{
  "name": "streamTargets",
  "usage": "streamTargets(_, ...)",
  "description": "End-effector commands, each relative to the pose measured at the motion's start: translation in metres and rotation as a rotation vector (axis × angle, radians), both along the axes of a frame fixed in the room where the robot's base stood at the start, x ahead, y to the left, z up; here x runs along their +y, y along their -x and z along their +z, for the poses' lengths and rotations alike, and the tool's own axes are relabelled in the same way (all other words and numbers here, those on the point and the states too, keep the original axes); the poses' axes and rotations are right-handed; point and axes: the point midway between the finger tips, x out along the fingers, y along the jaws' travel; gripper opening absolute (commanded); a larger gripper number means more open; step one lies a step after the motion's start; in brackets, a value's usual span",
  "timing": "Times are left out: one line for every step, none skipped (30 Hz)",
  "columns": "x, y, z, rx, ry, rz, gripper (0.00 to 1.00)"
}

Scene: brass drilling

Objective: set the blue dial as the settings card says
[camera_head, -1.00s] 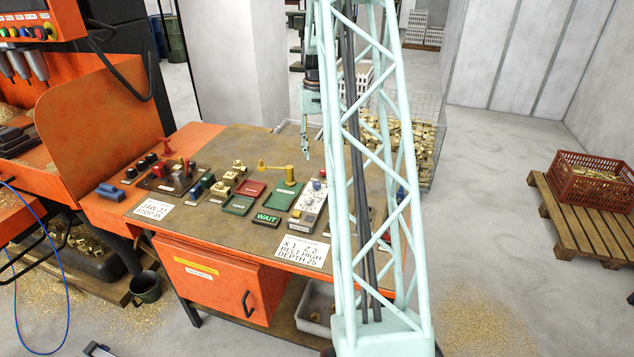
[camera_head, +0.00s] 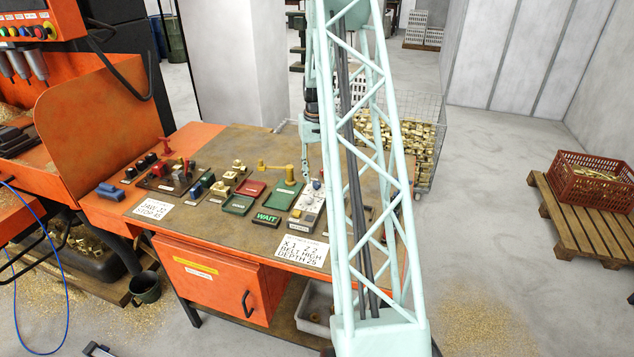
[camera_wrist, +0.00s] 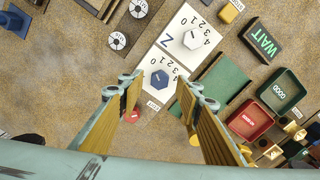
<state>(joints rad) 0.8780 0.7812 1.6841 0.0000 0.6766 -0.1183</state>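In the head view my gripper (camera_head: 307,176) is just above the panel. The settings card (camera_head: 302,251) reads "X 1 Z 2, BELT HIGH, DEPTH 25".
A lit green WAIT sign (camera_wrist: 263,40), a green GOOD tray (camera_wrist: 282,91) and a red tray (camera_wrist: 250,120) lie beside the panel. A wire bin (camera_head: 424,140) of brass parts stands behind the bench.

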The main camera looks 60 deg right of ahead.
Motion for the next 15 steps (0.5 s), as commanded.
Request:
streamTargets(0.001, 0.001, -0.007, 0.001, -0.001, 0.000, 0.32)
streamTargets(0.000, 0.000, -0.010, 0.001, -0.001, 0.000, 0.32)
streamTargets(0.000, 0.000, -0.013, 0.001, -0.001, 0.000, 0.32)
streamTargets(0.000, 0.000, -0.016, 0.001, -0.001, 0.000, 0.32)
streamTargets(0.000, 0.000, -0.018, 0.000, 0.000, 0.000, 0.32)
streamTargets(0.000, 0.000, -0.021, 0.000, 0.000, 0.000, 0.32)
streamTargets(0.000, 0.000, -0.023, 0.000, 0.000, 0.000, 0.32)
streamTargets(0.000, 0.000, -0.024, 0.001, -0.001, 0.000, 0.32)
streamTargets(0.000, 0.000, -0.026, 0.001, -0.001, 0.000, 0.32)
streamTargets(0.000, 0.000, -0.027, 0.001, -0.001, 0.000, 0.32)
streamTargets(0.000, 0.000, -0.028, 0.001, -0.001, 0.000, 0.32)
streamTargets(0.000, 0.000, -0.029, 0.001, -0.001, 0.000, 0.32)
streamTargets(0.000, 0.000, -0.030, 0.000, 0.000, 0.000, 0.32)
streamTargets(0.000, 0.000, -0.030, 0.000, 0.000, 0.000, 0.32)
streamTargets(0.000, 0.000, -0.030, 0.000, 0.000, 0.000, 0.32)
